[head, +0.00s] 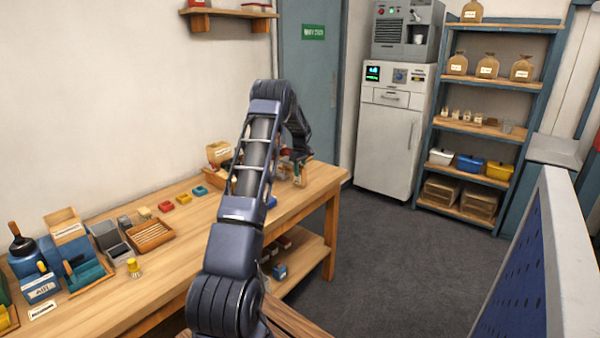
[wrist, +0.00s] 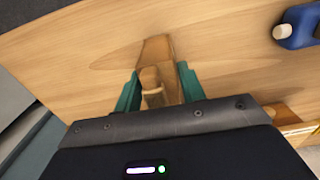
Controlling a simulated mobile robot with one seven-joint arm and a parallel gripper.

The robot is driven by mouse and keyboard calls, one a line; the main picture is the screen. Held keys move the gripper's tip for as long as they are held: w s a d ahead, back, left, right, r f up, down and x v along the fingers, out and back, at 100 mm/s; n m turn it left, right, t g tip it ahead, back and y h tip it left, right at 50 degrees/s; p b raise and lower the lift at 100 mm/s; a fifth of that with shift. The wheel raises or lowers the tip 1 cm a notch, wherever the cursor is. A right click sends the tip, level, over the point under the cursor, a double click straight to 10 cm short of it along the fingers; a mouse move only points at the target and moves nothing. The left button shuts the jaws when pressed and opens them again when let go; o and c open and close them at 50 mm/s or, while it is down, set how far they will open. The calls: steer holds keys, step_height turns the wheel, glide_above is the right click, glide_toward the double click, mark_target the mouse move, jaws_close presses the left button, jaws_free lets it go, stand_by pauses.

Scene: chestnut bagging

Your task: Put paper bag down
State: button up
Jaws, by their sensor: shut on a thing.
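A brown paper bag (wrist: 157,50) shows in the wrist view between the teal fingers of my gripper (wrist: 158,88), which is shut on it. The bag is over the wooden table top (wrist: 90,45); I cannot tell whether its base touches the wood. In the head view my gripper (head: 299,168) is at the far right end of the workbench (head: 155,228), and my arm hides much of that area. The bag is too small and covered there to make out clearly.
A blue item with a white cap (wrist: 300,25) lies to the right in the wrist view. A tan labelled container (head: 219,152) stands at the back of the bench. The floor (head: 385,255) beyond is clear.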

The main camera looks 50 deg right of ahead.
steer(key=shift+f, duration=0.4)
steer(key=shift+f, duration=0.1)
steer(key=o, duration=1.1)
